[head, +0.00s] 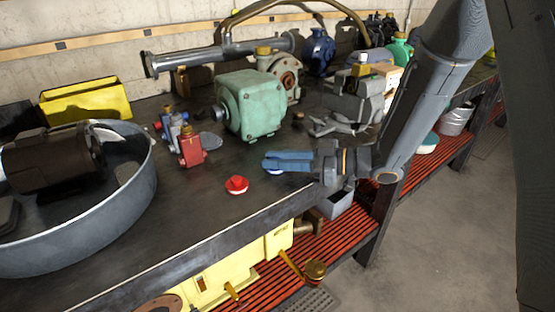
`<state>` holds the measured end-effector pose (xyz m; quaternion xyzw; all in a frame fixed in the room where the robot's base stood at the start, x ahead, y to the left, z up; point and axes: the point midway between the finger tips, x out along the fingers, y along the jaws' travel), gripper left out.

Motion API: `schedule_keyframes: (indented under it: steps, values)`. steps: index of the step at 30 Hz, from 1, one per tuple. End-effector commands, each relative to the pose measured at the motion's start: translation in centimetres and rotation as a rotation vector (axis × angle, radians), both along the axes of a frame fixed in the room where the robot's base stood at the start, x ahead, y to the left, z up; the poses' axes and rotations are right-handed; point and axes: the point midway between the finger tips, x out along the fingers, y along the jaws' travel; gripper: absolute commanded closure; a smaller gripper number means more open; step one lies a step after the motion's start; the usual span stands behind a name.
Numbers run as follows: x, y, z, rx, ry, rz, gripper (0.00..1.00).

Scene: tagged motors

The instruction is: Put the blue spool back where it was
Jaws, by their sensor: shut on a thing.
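My gripper (267,162) has blue fingers and reaches in from the right, low over the front part of the dark workbench (215,215). It is shut on the blue spool (274,172). Only a small blue and white part of the spool shows below the fingertips; the fingers hide the rest. I cannot tell whether the spool touches the bench top. A red spool (237,185) with a pale rim stands on the bench, a little left of and nearer than my gripper.
A green motor housing (252,104) stands behind my gripper. Small red and blue valves (191,148) stand to its left. A big round grey tub (85,228) with a dark motor fills the left. Grey metal parts (345,122) lie behind right. Bare bench lies around the red spool.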

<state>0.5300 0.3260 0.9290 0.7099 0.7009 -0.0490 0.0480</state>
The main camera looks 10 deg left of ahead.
Motion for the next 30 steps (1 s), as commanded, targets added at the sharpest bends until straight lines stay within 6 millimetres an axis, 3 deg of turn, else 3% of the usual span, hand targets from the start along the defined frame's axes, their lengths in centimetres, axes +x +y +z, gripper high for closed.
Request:
schedule_keyframes:
  steps: [2, 3, 6, 17, 30]
  values:
    - [0.0, 0.0, -0.3, 0.000, 0.001, 0.000, 0.95]
    - [0.0, 0.0, -0.2, 0.000, 0.000, 0.000, 0.74]
    - [0.0, 0.0, -0.2, 0.000, 0.000, 0.000, 0.62]
    - [0.1, -0.5, 0.1, 0.000, 0.001, -0.002, 0.62]
    - [0.0, -8.8, 1.2, 0.000, -0.001, -0.005, 0.62]
